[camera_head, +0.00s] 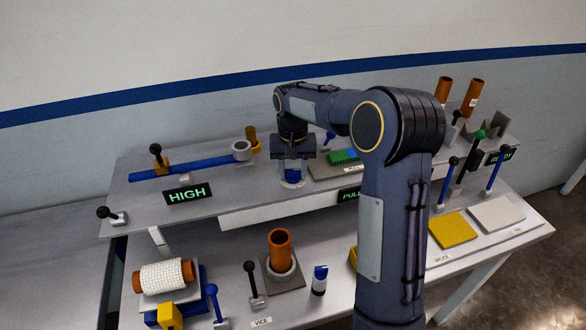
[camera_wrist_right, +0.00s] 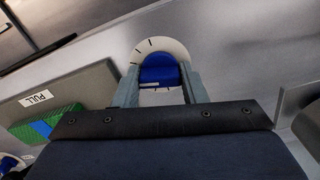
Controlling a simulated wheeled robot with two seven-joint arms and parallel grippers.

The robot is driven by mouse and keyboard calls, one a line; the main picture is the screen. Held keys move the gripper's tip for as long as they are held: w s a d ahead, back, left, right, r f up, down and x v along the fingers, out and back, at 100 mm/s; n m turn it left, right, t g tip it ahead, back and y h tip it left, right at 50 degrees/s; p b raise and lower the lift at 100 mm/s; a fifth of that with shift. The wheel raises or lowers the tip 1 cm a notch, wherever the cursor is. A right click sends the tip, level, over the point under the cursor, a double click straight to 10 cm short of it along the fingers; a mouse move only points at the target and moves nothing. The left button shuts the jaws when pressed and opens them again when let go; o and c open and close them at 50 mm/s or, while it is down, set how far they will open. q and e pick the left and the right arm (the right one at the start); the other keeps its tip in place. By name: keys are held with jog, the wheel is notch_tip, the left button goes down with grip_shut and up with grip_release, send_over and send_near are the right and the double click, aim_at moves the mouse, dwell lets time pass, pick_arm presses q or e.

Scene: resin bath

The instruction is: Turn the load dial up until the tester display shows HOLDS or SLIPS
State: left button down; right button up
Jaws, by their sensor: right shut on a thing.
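The load dial is a blue knob (camera_wrist_right: 158,72) on a white disc with black tick marks (camera_wrist_right: 176,48). In the head view the blue knob (camera_head: 292,175) shows on the upper shelf, below my right gripper (camera_head: 292,165). In the right wrist view my right gripper (camera_wrist_right: 160,85) is shut on the knob, one finger on each side. A display (camera_head: 349,194) beside the PULL plate starts with PULL; my arm hides the rest of it. Another display (camera_head: 187,194) at the left reads HIGH in green. My left gripper is not in view.
A grey plate (camera_head: 322,171) labelled PULL with a green and blue block (camera_head: 343,156) lies right of the dial. An orange cylinder (camera_head: 280,250) stands on the lower bench. Several levers stand at the right.

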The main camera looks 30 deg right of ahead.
aim_at(293, 170)
jog(key=m+p, duration=0.1)
jog(key=m, duration=0.5)
jog(key=shift+r, duration=0.15)
jog(key=m+p, duration=0.1)
jog(key=m, duration=0.5)
dwell(0.3)
jog(key=o, duration=1)
notch_tip(293, 170, up, 8)
jog(key=shift+f+b, duration=0.2)
jog(key=shift+b, duration=0.35)
